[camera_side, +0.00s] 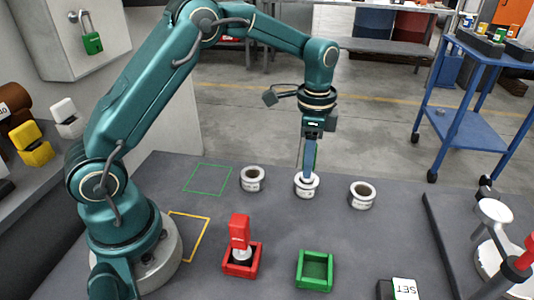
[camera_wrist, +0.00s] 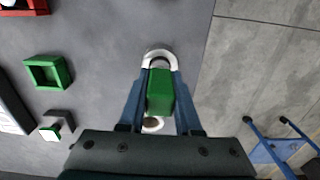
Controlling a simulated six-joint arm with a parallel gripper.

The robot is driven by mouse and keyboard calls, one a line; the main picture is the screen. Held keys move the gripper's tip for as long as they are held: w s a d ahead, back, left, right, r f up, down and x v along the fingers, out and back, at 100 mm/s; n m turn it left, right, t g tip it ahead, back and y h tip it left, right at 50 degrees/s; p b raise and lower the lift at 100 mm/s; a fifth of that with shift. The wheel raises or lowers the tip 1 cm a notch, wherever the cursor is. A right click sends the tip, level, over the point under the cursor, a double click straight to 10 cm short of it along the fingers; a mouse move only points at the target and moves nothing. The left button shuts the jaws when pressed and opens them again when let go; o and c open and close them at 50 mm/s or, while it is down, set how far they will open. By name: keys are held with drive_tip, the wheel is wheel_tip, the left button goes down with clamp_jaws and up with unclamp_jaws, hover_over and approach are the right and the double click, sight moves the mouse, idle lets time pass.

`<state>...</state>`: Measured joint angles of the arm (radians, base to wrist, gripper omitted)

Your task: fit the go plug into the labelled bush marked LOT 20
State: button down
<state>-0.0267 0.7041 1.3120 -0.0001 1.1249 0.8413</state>
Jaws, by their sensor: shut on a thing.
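My gripper (camera_side: 309,178) points down over the middle white bush (camera_side: 306,188), its blue fingertips at the rim in the side view. In the wrist view my gripper (camera_wrist: 160,95) is shut on the green go plug (camera_wrist: 160,90). The plug's lower end is hidden, so I cannot tell whether it is in the bush. A left bush (camera_side: 252,180) and a right bush (camera_side: 361,196) stand empty to either side. Each bush has a label too small to read. The wrist view shows one white ring (camera_wrist: 158,54) beyond the plug and another (camera_wrist: 152,124) below it.
A red plug (camera_side: 239,231) stands in a red tray (camera_side: 242,270). The green tray (camera_side: 314,283) is empty. A dark block with a SET card (camera_side: 404,289) sits at the front right. Green and yellow outlines mark bare table at left.

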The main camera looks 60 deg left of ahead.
drive_tip(key=shift+f, duration=0.55)
drive_tip(key=c, duration=0.5)
unclamp_jaws()
drive_tip(key=shift+r, duration=2.55)
